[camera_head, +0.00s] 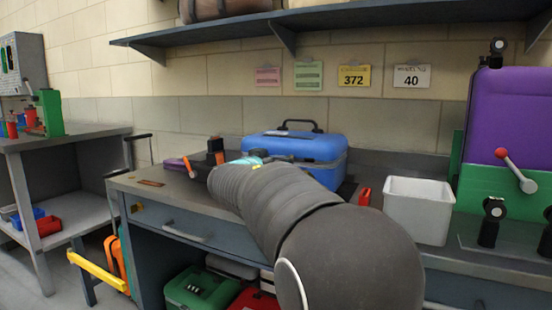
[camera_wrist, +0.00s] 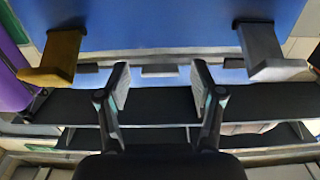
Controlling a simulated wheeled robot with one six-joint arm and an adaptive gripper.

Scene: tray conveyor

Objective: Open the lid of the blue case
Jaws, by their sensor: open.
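The blue case (camera_head: 290,146) stands on the workbench near the wall, with a black handle (camera_head: 298,125) on top. Its lid looks shut, though my arm hides much of its front. In the wrist view a blue panel of the case (camera_wrist: 170,20) fills the top, with a brass-coloured latch (camera_wrist: 58,50) at left and a grey latch (camera_wrist: 262,48) at right. My gripper (camera_wrist: 160,88) is open and empty, its fingers apart between the two latches, near the panel's edge. Whether the fingers touch the case I cannot tell.
A white bin (camera_head: 418,208) stands right of the case, beside a purple and green machine (camera_head: 508,120) with a red-knobbed lever. A dark shelf (camera_head: 330,17) runs above. Small tools lie left of the case. Green and red cases (camera_head: 200,288) sit under the bench.

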